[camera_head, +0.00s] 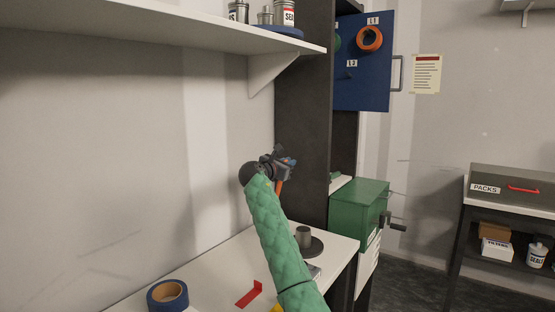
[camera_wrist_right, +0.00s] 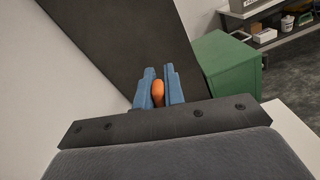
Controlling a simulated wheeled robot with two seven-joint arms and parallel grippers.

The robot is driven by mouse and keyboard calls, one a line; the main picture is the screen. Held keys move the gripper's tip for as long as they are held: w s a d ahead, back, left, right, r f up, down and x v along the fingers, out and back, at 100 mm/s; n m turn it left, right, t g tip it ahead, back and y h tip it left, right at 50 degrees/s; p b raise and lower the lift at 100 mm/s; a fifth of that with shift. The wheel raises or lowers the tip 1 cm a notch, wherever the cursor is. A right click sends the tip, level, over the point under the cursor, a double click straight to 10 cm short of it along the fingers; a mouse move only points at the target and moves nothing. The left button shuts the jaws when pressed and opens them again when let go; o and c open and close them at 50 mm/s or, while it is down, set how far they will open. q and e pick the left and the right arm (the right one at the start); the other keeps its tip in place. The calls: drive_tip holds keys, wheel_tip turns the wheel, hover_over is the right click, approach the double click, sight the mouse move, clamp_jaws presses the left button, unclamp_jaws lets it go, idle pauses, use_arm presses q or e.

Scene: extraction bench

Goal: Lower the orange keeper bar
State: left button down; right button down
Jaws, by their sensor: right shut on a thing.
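The orange keeper bar (camera_head: 279,187) shows as a short orange piece just below my right gripper (camera_head: 287,160) in the head view. In the right wrist view, the rounded orange end of the bar (camera_wrist_right: 158,93) sits between the two blue fingers of the right gripper (camera_wrist_right: 159,88), which is shut on it. The rest of the bar is hidden behind the gripper and my green-sleeved right arm. My left gripper is not in view.
A green box (camera_head: 358,207) with a crank stands right of the dark upright panel (camera_head: 302,120). A white shelf (camera_head: 180,28) hangs above left.

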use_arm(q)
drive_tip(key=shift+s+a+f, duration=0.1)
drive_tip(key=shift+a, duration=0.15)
use_arm(e)
drive_tip(key=shift+s+d+f+m, duration=0.35)
drive_tip(key=shift+s+d+m, duration=0.2)
drive_tip(key=shift+d, duration=0.25)
drive_tip(key=shift+s+d+f+m, duration=0.35)
drive_tip(key=shift+s+d+m, duration=0.2)
drive_tip(key=shift+d, duration=0.2)
drive_tip(key=c, duration=1.5)
unclamp_jaws()
drive_tip(key=shift+s+a, duration=0.1)
